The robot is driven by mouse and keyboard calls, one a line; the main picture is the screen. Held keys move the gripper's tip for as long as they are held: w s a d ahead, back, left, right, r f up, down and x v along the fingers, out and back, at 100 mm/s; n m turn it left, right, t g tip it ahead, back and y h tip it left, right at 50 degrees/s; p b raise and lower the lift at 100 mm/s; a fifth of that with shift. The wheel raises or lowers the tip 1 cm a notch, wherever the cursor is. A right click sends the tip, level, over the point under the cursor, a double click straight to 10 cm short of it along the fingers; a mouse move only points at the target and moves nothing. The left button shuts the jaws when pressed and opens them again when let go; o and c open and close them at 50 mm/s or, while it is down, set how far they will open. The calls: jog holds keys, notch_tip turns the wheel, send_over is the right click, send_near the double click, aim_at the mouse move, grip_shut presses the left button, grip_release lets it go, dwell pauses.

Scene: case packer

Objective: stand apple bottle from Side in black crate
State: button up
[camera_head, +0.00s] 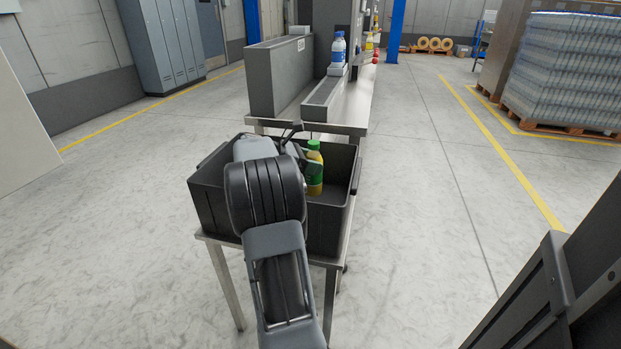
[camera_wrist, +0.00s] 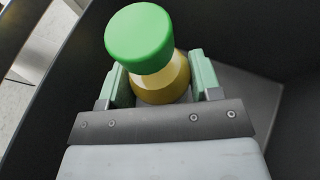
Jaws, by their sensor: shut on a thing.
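The apple bottle (camera_head: 314,170) has a green cap, yellow juice and a green label. In the head view it is upright inside the black crate (camera_head: 328,226), toward its right side. In the wrist view, the bottle (camera_wrist: 160,82) stands between the green finger pads, its cap toward the camera. My gripper (camera_wrist: 160,84) is shut on the bottle below the cap. My arm hides much of the crate's inside in the head view. The bottle's base is hidden, so I cannot tell whether it touches the crate floor.
The crate stands on a small metal-legged table (camera_head: 222,264). Behind it is a steel bench with a grey channel (camera_head: 322,98) and a blue-capped water bottle (camera_head: 338,48). Wrapped bottle pallets (camera_head: 565,70) stand at the right. The floor right of the table is clear.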

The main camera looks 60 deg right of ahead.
jog(key=shift+f+b, duration=0.6)
jog(key=shift+f, duration=1.3)
jog(key=shift+f, duration=0.1)
jog(key=shift+f, duration=0.15)
jog(key=o, duration=1.1)
